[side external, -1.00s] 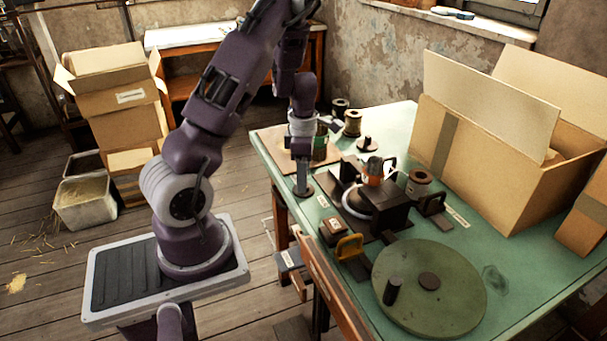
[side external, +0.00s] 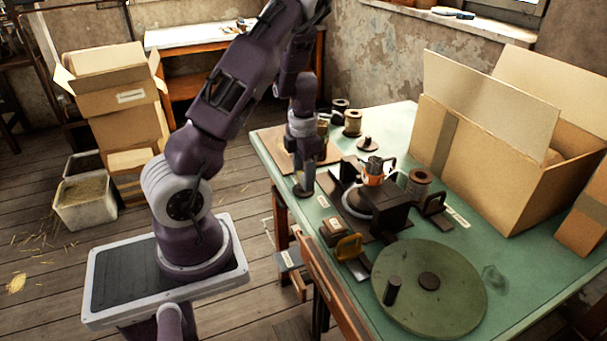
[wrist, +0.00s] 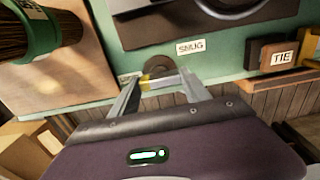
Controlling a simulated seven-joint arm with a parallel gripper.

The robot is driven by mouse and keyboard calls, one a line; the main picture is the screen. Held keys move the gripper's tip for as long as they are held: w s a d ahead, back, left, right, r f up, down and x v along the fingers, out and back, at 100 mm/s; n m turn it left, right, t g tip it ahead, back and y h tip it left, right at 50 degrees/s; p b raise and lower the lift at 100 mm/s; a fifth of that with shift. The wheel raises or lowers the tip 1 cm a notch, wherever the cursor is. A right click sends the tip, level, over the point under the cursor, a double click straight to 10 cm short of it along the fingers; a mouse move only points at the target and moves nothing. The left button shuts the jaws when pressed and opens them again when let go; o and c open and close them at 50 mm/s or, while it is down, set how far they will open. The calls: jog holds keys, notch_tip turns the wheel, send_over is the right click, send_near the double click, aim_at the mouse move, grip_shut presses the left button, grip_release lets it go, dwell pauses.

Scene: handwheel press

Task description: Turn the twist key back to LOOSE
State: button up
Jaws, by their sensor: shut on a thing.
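The twist key shows in the wrist view as a pale bar (wrist: 165,83) with a yellow end over a dark round base (wrist: 158,66). My gripper (wrist: 160,84) is shut on the bar, one finger on each side. In the side view my gripper (side external: 304,184) points down onto the dark base at the table's left edge; the fingers hide most of the key. A SNUG label (wrist: 190,47) lies right of the key in the wrist view. Another pale label (wrist: 130,76) is partly hidden behind the left finger, and its word is unreadable.
A press with an orange-banded cup (side external: 373,179) stands right of my gripper. A TIE block (wrist: 282,57), a green handwheel disc (side external: 428,287) and a large open carton (side external: 490,150) are farther right. A green-wrapped brush-like bundle (wrist: 40,35) is close by on a board.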

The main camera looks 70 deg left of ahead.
aim_at(303, 177)
dwell(0.3)
jog(key=o, duration=1.4)
notch_tip(303, 177, up, 7)
jog(key=shift+r, duration=0.1)
